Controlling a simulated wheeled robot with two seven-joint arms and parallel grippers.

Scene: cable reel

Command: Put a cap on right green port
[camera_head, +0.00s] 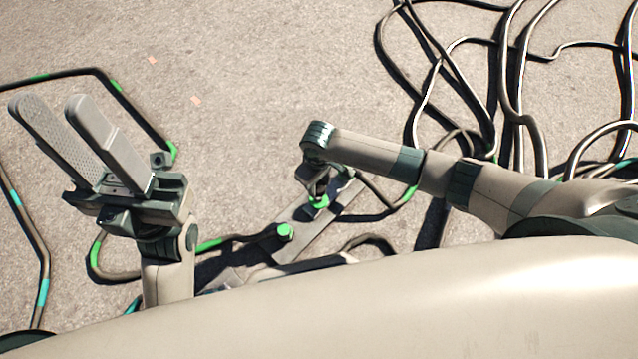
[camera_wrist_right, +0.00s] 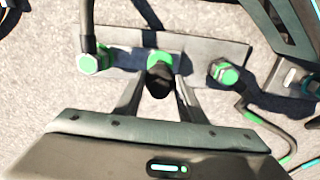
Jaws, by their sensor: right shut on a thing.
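A flat grey plate (camera_head: 325,228) lies on the ground below my right arm and carries green ports. It also shows in the right wrist view (camera_wrist_right: 125,38). My right gripper (camera_head: 318,188) points down over the plate, shut on a small dark cap (camera_wrist_right: 159,82). The cap is at a green ring (camera_wrist_right: 160,60) in the middle of the plate; I cannot tell whether it is seated. A hexagonal green-topped port (camera_wrist_right: 224,72) is to the right, and a green fitting with a cable (camera_wrist_right: 90,62) to the left. My left gripper (camera_head: 50,102) is open and empty, raised above the ground.
Dark cables with green and cyan bands (camera_head: 60,74) lie at the left. A tangle of cables (camera_head: 510,80) covers the ground at the upper right. A cable end (camera_head: 163,157) lies close to my left gripper. The concrete between is mostly clear.

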